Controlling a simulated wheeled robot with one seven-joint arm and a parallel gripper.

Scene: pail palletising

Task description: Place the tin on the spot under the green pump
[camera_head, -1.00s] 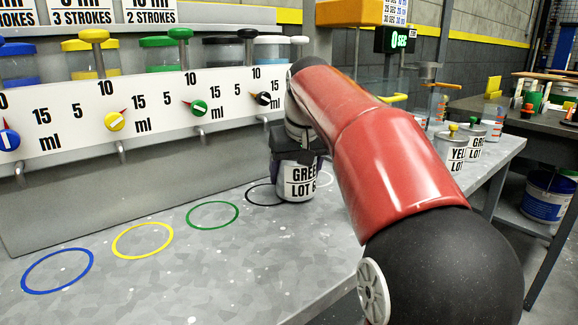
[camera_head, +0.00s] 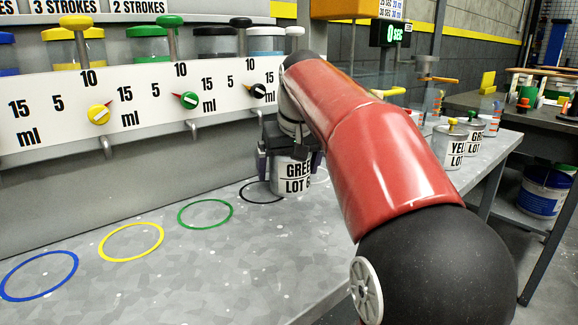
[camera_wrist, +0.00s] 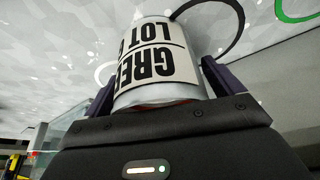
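The tin (camera_head: 291,178) is pale with a black-lettered label, GREEN and LOT on it. My gripper (camera_head: 290,160) is shut around its sides. In the wrist view the tin (camera_wrist: 155,62) sits between the two dark fingers, its label upside down. It is just right of the black ring (camera_head: 246,200) on the bench; I cannot tell whether its base touches the bench. The green pump (camera_head: 153,30) has a green lid and a green dial (camera_head: 190,100) on the white panel. Its spot, a green ring (camera_head: 205,228) on the bench, is empty and lies left of the tin.
Yellow (camera_head: 131,258) and blue (camera_head: 39,298) rings lie empty further left. Pump spouts stick out under the panel (camera_head: 60,115). Other labelled tins (camera_head: 449,150) stand at the right end of the bench. My red arm covers the bench's middle right.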

